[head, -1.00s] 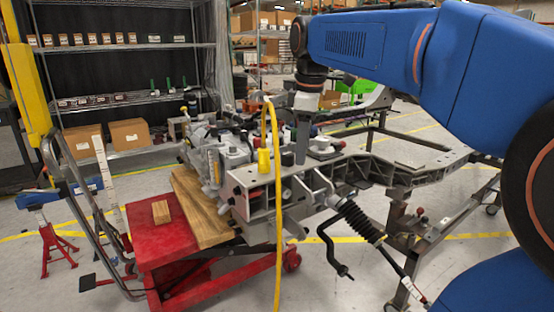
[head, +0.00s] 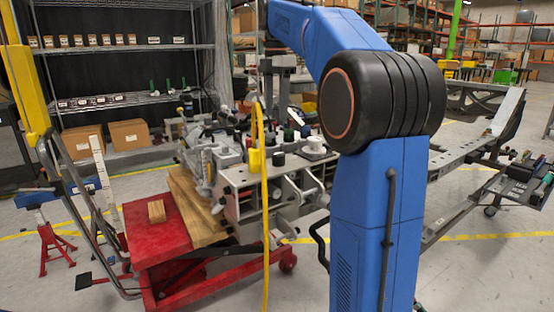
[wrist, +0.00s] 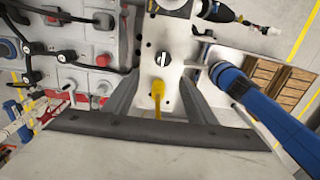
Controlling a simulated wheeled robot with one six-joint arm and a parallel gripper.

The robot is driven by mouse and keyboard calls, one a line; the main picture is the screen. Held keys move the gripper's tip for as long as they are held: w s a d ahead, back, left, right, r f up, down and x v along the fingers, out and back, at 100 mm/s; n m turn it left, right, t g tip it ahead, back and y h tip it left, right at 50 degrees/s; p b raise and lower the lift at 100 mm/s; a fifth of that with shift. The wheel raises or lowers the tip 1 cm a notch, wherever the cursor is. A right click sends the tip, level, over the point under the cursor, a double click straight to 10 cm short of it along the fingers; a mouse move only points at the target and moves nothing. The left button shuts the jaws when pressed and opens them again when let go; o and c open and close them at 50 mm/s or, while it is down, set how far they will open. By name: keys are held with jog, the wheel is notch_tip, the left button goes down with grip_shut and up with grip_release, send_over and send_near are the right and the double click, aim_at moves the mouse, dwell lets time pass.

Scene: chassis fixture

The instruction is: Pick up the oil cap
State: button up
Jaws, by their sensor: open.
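In the wrist view, a round black cap (wrist: 162,58) with a pale bar mark sits on a light grey plate between my fingers' lines. I take it as the oil cap, though I cannot be sure. A black cap (head: 278,158) also shows on the engine assembly in the head view, next to a yellow cylinder (head: 253,160). A yellow piece (wrist: 157,92) lies just below the black cap in the wrist view. My gripper (wrist: 160,78) is open and empty, with one finger on each side. In the head view my gripper (head: 277,95) hangs above the assembly, partly hidden.
A yellow hose (head: 265,215) hangs down in front of the engine assembly (head: 245,200). A red lift cart (head: 170,235) with a wood block (head: 156,211) stands at the left. In the wrist view, blue-handled tool-like parts (wrist: 235,82) lie to the right.

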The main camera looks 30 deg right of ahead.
send_over(278, 153)
jog(key=f, duration=0.9)
jog(key=shift+w+a+f, duration=0.15)
jog(key=shift+a+f, duration=0.05)
jog(key=shift+f, duration=0.15)
jog(key=shift+s+d+f, duration=0.1)
jog(key=shift+s+f, duration=0.05)
jog(key=shift+f, duration=1.15)
jog(key=shift+s+f, duration=0.15)
jog(key=shift+f, duration=1.15)
grip_shut()
